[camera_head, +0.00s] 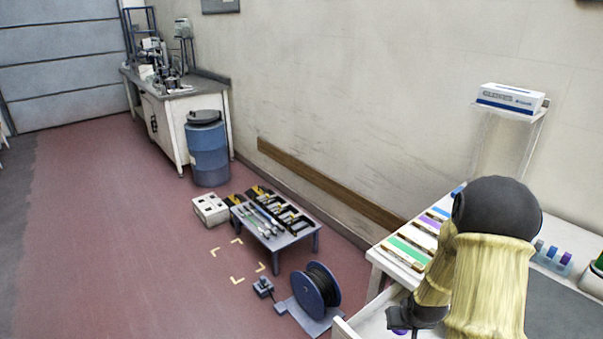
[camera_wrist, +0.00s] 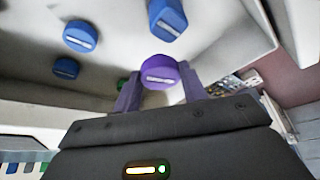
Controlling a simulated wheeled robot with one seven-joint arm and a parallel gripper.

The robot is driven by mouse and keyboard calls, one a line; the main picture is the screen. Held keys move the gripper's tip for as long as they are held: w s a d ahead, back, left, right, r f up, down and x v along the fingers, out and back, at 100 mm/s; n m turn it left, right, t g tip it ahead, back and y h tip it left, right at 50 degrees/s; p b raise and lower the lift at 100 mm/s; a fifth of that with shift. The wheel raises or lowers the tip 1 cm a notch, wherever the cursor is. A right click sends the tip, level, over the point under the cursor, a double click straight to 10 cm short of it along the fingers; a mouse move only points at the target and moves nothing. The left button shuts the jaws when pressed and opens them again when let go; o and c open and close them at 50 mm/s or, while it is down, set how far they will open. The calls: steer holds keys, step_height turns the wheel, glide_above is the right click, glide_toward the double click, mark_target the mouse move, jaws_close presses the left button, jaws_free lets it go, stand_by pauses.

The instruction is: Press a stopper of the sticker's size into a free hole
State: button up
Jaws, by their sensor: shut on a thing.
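My gripper (camera_wrist: 161,88) is shut on a purple stopper (camera_wrist: 158,72) with a white bar mark on its face, held between the two fingers in the wrist view. Three blue stoppers with similar marks lie in the white drawer (camera_wrist: 225,25): one at the top (camera_wrist: 167,16), one at left (camera_wrist: 80,36) and one lower left (camera_wrist: 66,68). A green piece (camera_wrist: 122,84) is mostly hidden behind the left finger. In the head view my gripper (camera_head: 405,328) is low at the drawer, largely hidden by my arm. I cannot make out the sticker or a free hole.
A white table (camera_head: 377,256) carries strips with green, purple and blue bands, and a rack of blue and purple pieces (camera_head: 552,256) at right. The open drawer (camera_head: 352,326) juts out in front. A low tool table (camera_head: 277,243) and cable reel (camera_head: 315,287) stand left on the floor.

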steer(key=shift+n, duration=0.3)
steer(key=w+a, duration=0.1)
steer(key=a+f, duration=0.1)
steer(key=a, duration=0.1)
steer(key=w+a+f, duration=0.1)
steer(key=shift+w+a+f+b, duration=0.2)
steer(key=shift+w+b, duration=0.1)
steer(key=shift+b, duration=0.1)
steer(key=shift+r, duration=0.15)
steer(key=s+a+r+p, duration=0.1)
steer(key=a+r+p, duration=0.2)
steer(key=r+p, duration=0.5)
steer(key=s+a+r+p, duration=0.1)
steer(key=a+r+p, duration=0.3)
steer(key=r+p, duration=0.5)
steer(key=p, duration=1)
steer(key=shift+r+p, duration=0.3)
steer(key=shift+p, duration=0.05)
steer(key=shift+s, duration=0.1)
steer(key=shift+d, duration=0.1)
